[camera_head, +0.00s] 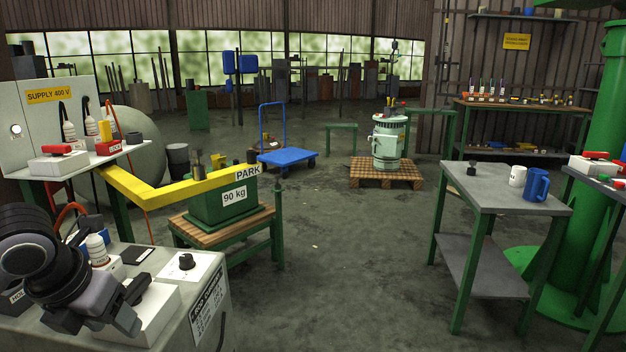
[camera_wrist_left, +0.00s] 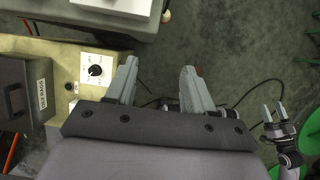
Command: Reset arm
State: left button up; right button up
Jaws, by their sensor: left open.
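My left gripper (camera_head: 136,307) is at the lower left of the head view, over the grey control cabinet (camera_head: 215,318) and in front of a white box (camera_head: 160,315). In the left wrist view its two fingers (camera_wrist_left: 158,72) stand apart with nothing between them. A panel with a black knob (camera_wrist_left: 95,71) lies left of the fingers there; the knob also shows in the head view (camera_head: 186,261). My right gripper (camera_wrist_left: 273,112) shows at the right of the left wrist view, its fingers apart and empty. It is out of the head view.
A yellow beam (camera_head: 150,192) crosses above the cabinet to a green 90 kg block (camera_head: 222,205) on a stand. A grey table (camera_head: 500,185) with a white mug (camera_head: 517,176) and a blue jug (camera_head: 537,184) stands right.

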pick_arm(q)
jog(key=s+d+f+m+g+h+p, duration=0.1)
jog(key=s+d+g+h, duration=0.15)
jog(key=d+h, duration=0.45)
jog(key=s+d+f+m+g+h+p, duration=0.1)
jog(key=s+d+h+p, duration=0.15)
jog(key=d, duration=0.75)
jog(key=s+d+r+n+t+h+p, duration=0.1)
jog(key=d+r+n+t+h+p, duration=0.1)
jog(key=d+r+n+t+h, duration=0.55)
jog(key=w+a+f+n+t+y+p, duration=0.3)
jog(key=a+f+n+t+y, duration=0.6)
jog(key=n, duration=1.1)
jog(key=s+a+f+n+g+y+p, duration=0.1)
jog(key=s+a+f+n+g+y, duration=0.1)
jog(key=s+f, duration=0.4)
jog(key=s+a+f+n+g+y+p, duration=0.1)
jog(key=s+f+n+g+y, duration=0.3)
jog(key=f, duration=0.7)
jog(key=s+a+n, duration=0.1)
jog(key=s+n, duration=0.1)
jog(key=n, duration=0.1)
jog(key=shift+s+a+g, duration=0.3)
jog(key=shift+g, duration=0.1)
pick_arm(e)
notch_tip(320, 180, up, 8)
jog(key=s+d, duration=0.1)
jog(key=shift+s+d, duration=0.15)
jog(key=shift+d, duration=0.15)
